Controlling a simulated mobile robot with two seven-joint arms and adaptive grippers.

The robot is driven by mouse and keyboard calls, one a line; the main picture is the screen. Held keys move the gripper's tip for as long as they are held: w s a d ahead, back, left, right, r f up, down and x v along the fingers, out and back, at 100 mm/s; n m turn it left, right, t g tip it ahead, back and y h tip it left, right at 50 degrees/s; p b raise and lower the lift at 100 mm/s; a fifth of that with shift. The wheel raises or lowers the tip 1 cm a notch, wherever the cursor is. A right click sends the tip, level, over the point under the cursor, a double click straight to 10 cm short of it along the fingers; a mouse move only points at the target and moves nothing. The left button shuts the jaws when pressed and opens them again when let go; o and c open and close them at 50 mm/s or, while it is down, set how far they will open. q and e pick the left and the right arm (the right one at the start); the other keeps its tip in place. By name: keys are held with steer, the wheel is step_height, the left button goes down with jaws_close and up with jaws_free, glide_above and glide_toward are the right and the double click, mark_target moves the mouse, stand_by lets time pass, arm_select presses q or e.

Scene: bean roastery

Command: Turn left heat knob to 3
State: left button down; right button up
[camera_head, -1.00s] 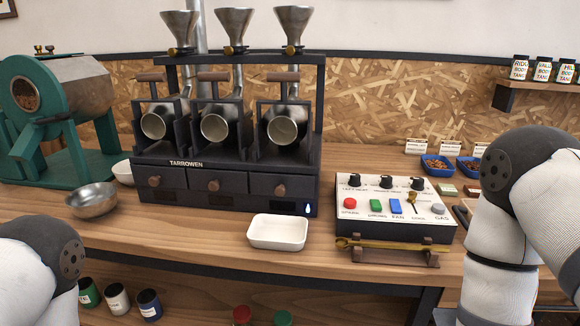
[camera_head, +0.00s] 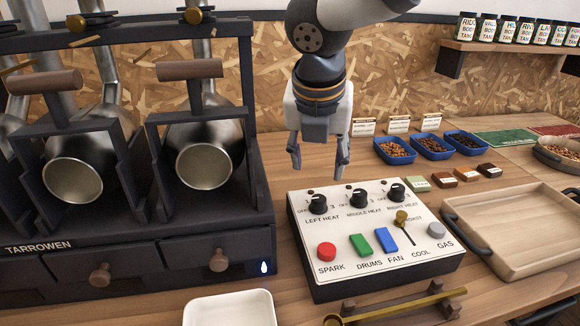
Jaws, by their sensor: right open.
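The control box (camera_head: 375,262) sits on the wooden counter with a white sloped panel. The left heat knob (camera_head: 318,204) is black, at the panel's upper left, with numbers around it; its exact setting is too small to tell. The middle heat knob (camera_head: 358,197) and right heat knob (camera_head: 397,192) stand to its right. My right gripper (camera_head: 318,172) points down above and behind the left heat knob, its two fingers apart and empty. It does not appear to touch the knob. My left gripper is out of the picture.
The black roaster (camera_head: 215,262) stands left of the box. A white dish (camera_head: 230,310) and a brass scoop (camera_head: 395,309) lie in front. Blue bean bowls (camera_head: 432,147) and a wooden tray (camera_head: 520,232) are at right.

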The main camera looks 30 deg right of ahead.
glide_toward(319, 198)
steer(key=f, duration=0.2)
steer(key=x, duration=0.7)
steer(key=shift+w+d+r, duration=0.1)
steer(key=shift+w+d, duration=0.1)
steer(key=shift+w, duration=0.05)
steer(key=shift+c, duration=0.6)
jaws_close()
